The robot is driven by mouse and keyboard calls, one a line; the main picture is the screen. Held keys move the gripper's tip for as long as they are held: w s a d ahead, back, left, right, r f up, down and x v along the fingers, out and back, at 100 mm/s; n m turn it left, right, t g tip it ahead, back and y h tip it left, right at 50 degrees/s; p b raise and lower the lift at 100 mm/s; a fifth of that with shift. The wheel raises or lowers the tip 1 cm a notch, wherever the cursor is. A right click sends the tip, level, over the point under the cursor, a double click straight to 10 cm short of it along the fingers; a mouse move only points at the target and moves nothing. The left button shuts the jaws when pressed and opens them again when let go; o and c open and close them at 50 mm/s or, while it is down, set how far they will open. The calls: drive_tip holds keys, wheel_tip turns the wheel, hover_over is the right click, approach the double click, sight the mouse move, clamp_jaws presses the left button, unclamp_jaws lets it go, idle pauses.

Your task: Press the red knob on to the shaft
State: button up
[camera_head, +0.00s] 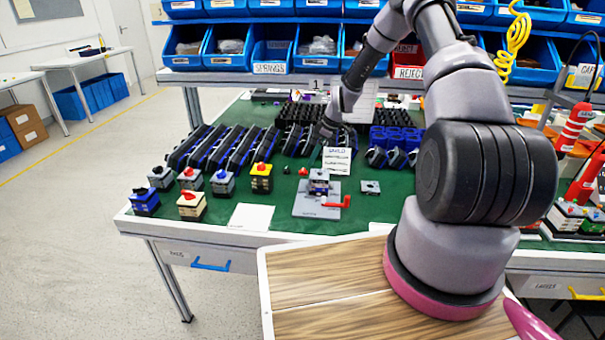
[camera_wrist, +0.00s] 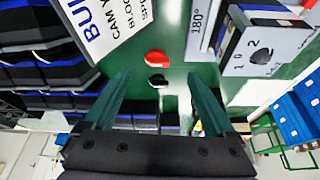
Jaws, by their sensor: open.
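The red knob (camera_head: 302,171) lies loose on the green mat, left of the grey fixture (camera_head: 318,211). In the wrist view the red knob (camera_wrist: 155,58) shows just beyond the fingertips, beside a small black knob (camera_wrist: 158,80). The switch block (camera_head: 319,185) sits in the fixture; in the wrist view a block (camera_wrist: 265,50) with a dark shaft and position numbers on its plate stands to the right. My gripper (camera_head: 317,150) is above the mat behind the fixture. In the wrist view my gripper (camera_wrist: 158,77) is open, its green fingers apart with nothing clasped between them.
A BUILD card (camera_head: 337,160) stands behind the fixture, and a red handle (camera_head: 338,202) projects at its right. A square plate (camera_head: 370,187) lies to the right. Several finished switches (camera_head: 191,205) stand at the left, near a blank sheet (camera_head: 250,217). Blue-striped racks (camera_head: 230,146) fill the back.

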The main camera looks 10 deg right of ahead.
sight(305, 170)
drive_tip(key=x, duration=0.7)
drive_tip(key=shift+w+a+f, duration=0.15)
drive_tip(key=shift+w+a, duration=0.05)
drive_tip(key=shift+w, duration=0.2)
drive_tip(key=c, duration=1.4)
